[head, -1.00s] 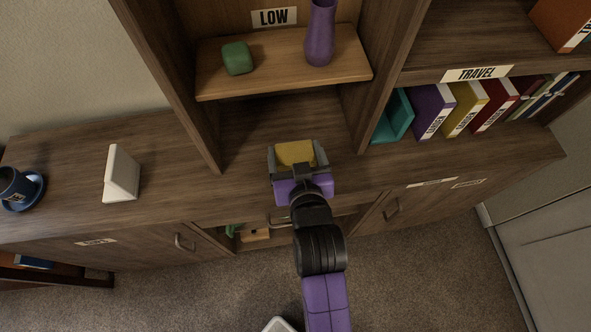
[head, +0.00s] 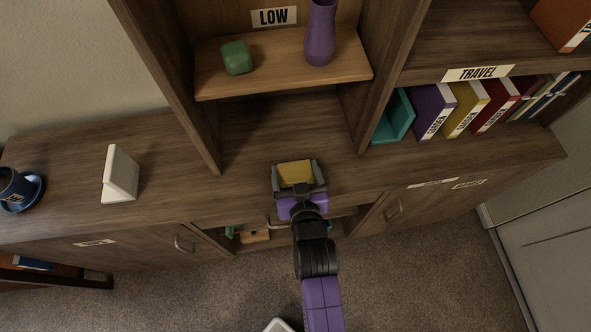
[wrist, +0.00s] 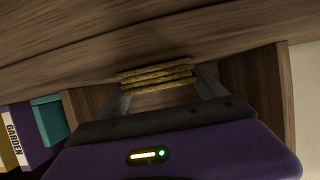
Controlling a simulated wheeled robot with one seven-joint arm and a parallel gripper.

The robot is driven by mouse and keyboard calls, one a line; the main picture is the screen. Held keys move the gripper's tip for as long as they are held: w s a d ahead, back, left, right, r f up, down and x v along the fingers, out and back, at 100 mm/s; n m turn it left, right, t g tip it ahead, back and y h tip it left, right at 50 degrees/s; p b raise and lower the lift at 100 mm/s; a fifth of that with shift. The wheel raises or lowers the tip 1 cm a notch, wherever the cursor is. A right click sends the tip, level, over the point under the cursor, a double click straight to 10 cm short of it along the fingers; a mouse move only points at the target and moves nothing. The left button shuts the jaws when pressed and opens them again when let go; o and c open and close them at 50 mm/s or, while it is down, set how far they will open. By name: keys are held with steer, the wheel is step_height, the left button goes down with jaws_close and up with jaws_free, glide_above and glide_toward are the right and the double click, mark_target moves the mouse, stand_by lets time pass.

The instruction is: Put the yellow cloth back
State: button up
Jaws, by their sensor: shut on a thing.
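The yellow cloth (head: 295,173) is folded in a small flat stack. My gripper (head: 298,178) is shut on it, with one finger at each side. In the head view they are at the front part of the wooden counter, below the open cubby. In the wrist view the folded layers of the cloth (wrist: 156,77) show between the two fingers. I cannot tell whether the cloth touches the counter.
A shelf labelled LOW (head: 274,17) holds a green block (head: 237,58) and a purple vase (head: 320,35). Binders (head: 433,110) and a teal holder (head: 395,118) stand right. A white wedge (head: 121,175) and a blue cup (head: 15,185) stand left. The cubby floor (head: 275,125) is clear.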

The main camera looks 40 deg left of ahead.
steer(key=shift+f, duration=0.2)
steer(key=o, duration=1.1)
steer(key=shift+r, duration=0.25)
steer(key=v, duration=1.2)
steer(key=s+d+r+m+t+h, duration=0.1)
steer(key=s+d+m+t+h, duration=0.1)
steer(key=d, duration=0.8)
steer(key=s+d+m+t+h, duration=0.2)
steer(key=d+m, duration=0.1)
steer(key=d, duration=0.7)
steer(key=s+d+r+m+h, duration=0.1)
steer(key=s+d+r+h, duration=0.1)
steer(key=s+d+r, duration=0.1)
steer(key=s+d+r+m+t+h, duration=0.1)
steer(key=s+d+r+m+h, duration=0.1)
steer(key=s+d+r, duration=0.2)
steer(key=s+d+r+m+t+h, duration=0.1)
steer(key=s+d+r+h, duration=0.1)
steer(key=s+d+r, duration=0.2)
steer(key=shift+s+d+r+m, duration=0.15)
steer(key=shift+d+m, duration=0.25)
steer(key=shift+d, duration=1.15)
